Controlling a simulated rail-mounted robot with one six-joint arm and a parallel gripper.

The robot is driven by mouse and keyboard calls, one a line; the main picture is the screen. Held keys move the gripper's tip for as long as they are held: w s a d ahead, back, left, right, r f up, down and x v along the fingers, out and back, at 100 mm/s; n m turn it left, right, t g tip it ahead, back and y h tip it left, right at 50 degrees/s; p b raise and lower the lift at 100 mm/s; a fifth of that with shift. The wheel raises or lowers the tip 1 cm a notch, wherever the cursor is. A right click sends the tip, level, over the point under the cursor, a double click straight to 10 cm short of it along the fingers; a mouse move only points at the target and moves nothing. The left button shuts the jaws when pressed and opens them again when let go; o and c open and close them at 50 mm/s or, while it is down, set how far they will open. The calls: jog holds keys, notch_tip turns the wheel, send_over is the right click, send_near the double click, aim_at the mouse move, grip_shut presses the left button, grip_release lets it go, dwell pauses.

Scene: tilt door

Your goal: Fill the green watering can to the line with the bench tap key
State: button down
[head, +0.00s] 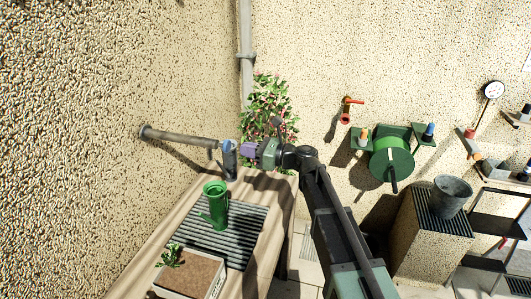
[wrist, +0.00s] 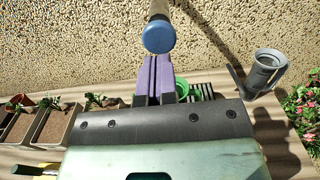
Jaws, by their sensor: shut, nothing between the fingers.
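The green watering can (head: 216,207) stands upright on the slatted grate of the bench in the head view. In the wrist view only a part of it (wrist: 207,91) shows behind my gripper. A pipe (head: 180,136) comes out of the left wall above the bench. It ends in a round blue piece, which shows in the wrist view (wrist: 158,37) just beyond my fingertips. I cannot tell whether this is the tap key. My gripper (head: 246,149), with purple fingers (wrist: 155,76), is shut and empty, close to the blue end. The can's fill line and water level cannot be seen.
A grey can-like vessel (wrist: 266,72) stands on the bench beside the green can. Planter boxes (head: 190,274) sit at the near end. A flowering plant (head: 268,105) is behind. A red-handled tap (head: 348,108) and green drum (head: 391,158) are on the back wall.

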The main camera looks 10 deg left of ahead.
aim_at(229, 145)
jog(key=shift+w+a, duration=0.2)
jog(key=shift+a, duration=0.7)
jog(key=shift+w+a, duration=0.15)
jog(key=shift+a, duration=0.75)
jog(key=shift+w+a, duration=0.15)
jog(key=shift+a, duration=0.5)
jog(key=shift+r, duration=0.15)
jog(key=shift+a, duration=0.15)
dwell(3.6)
jog(key=shift+d, duration=0.45)
jog(key=s+d, duration=0.2)
jog(key=d, duration=1.1)
jog(key=shift+s+d, duration=0.3)
jog(key=shift+s, duration=0.05)
